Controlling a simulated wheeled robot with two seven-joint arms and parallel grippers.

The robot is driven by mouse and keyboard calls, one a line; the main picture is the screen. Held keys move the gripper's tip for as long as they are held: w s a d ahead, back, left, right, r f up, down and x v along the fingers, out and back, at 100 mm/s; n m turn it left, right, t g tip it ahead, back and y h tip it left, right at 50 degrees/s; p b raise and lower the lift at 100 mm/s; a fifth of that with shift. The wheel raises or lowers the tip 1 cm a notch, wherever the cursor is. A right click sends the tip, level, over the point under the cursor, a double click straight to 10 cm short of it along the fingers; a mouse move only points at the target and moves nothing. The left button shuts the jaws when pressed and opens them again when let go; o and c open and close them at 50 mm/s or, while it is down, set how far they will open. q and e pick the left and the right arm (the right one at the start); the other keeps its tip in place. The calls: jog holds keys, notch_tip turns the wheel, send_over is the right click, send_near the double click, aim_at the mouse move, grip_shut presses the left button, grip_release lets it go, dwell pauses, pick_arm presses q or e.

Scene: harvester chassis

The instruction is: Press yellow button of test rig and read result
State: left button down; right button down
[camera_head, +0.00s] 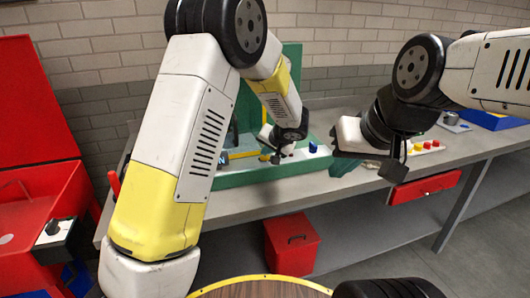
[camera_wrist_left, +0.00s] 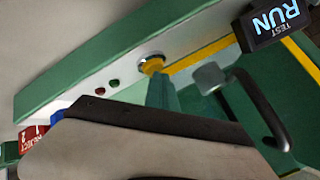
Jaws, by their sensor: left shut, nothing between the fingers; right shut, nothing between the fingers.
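The green test rig (camera_head: 228,180) stands on the grey bench, with a pale front panel. In the left wrist view the yellow button (camera_wrist_left: 153,65) sits in a metal ring on that panel. My left gripper (camera_head: 276,158) is shut and empty at the rig. In the left wrist view a teal tip (camera_wrist_left: 158,80) meets the button or lies just in front of it; I cannot tell if the button is pressed in. A dark display (camera_wrist_left: 272,25) reads "TEST RUN" in light blue. A small red lamp (camera_wrist_left: 100,91) and green lamp (camera_wrist_left: 114,82) sit beside the button. My right gripper (camera_head: 394,170) is shut and empty above the bench.
A red tag (camera_wrist_left: 31,139) seems to read "REJECT". Coloured buttons (camera_head: 425,147) lie beyond my right gripper. A red drawer (camera_head: 425,187) hangs under the bench, and a red box (camera_head: 291,245) stands below.

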aim_at(266, 158)
pick_arm(q)
jog(key=shift+r, duration=0.75)
jog(key=shift+r, duration=2.5)
